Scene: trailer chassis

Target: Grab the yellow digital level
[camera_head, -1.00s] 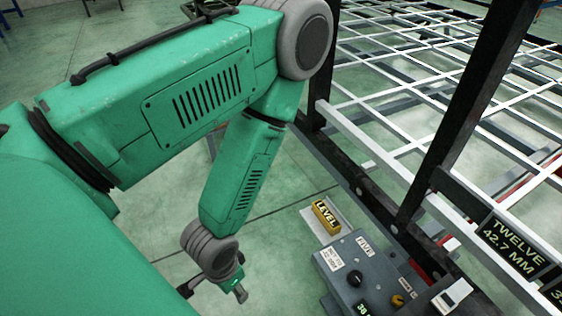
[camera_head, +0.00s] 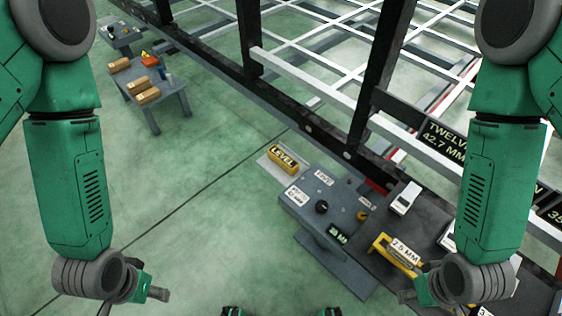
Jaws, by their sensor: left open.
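The yellow digital level (camera_head: 283,159), marked LEVEL, lies on a pale plate (camera_head: 268,168) at the back left edge of the grey console, in the middle of the head view. My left gripper (camera_head: 158,294) is open and empty, low on the left, well apart from the level. My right gripper (camera_head: 406,297) is low on the right, beside the yellow-handled 7.5 MM item (camera_head: 398,252); its fingers are too small to tell whether they are open or shut.
The grey console (camera_head: 310,213) with knobs stands below the level. A dark shelf (camera_head: 428,222) with a white device adjoins it on the right. The black and white trailer frame (camera_head: 312,124) runs behind. A small table (camera_head: 168,103) with boxes stands back left. The left floor is clear.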

